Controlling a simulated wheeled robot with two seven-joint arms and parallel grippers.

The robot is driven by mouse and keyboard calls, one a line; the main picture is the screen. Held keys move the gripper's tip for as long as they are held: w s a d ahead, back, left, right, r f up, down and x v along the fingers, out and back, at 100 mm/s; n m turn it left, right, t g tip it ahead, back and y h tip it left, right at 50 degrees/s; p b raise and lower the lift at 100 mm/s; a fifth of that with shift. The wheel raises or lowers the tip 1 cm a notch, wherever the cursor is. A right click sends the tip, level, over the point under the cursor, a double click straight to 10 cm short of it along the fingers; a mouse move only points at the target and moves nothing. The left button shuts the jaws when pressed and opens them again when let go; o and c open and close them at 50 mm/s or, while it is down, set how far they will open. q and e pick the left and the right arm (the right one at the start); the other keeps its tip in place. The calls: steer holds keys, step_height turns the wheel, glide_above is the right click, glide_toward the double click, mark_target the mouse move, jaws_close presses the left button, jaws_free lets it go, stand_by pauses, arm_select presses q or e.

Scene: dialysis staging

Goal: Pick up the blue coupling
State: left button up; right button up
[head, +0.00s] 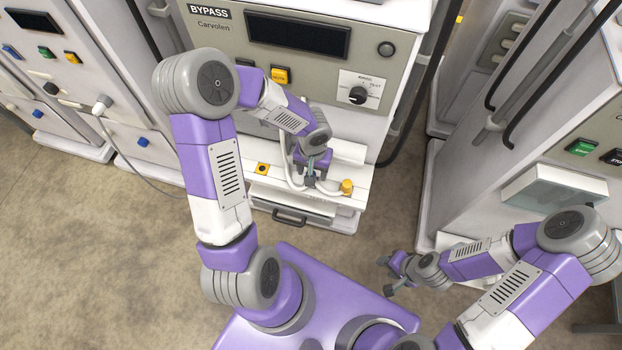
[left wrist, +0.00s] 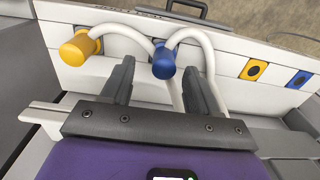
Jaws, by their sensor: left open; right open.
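The blue coupling (left wrist: 163,62), on the end of a white hose, shows in the left wrist view between and just beyond my left fingertips. I cannot tell whether a finger touches it. My left gripper (head: 313,172) is open over the machine's front ledge in the head view, where the gripper and wrist hide the coupling. My right gripper (head: 386,275) is open and empty, low over the floor in front of the machine, well away from the coupling.
A yellow coupling (left wrist: 80,48) on its own white hose stands close beside the blue one; it also shows in the head view (head: 347,187). A yellow socket plate (left wrist: 254,70) and a blue socket plate (left wrist: 299,79) are on the ledge. A drawer handle (head: 289,217) is below.

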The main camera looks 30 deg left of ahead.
arm_select(q)
steer(key=f, duration=0.1)
steer(key=f+b, duration=0.1)
steer(key=f, duration=0.3)
steer(key=shift+w+a+b, duration=0.15)
steer(key=shift+a+b, duration=0.15)
steer(key=shift+a, duration=0.05)
steer(key=shift+r, duration=0.1)
jaws_close()
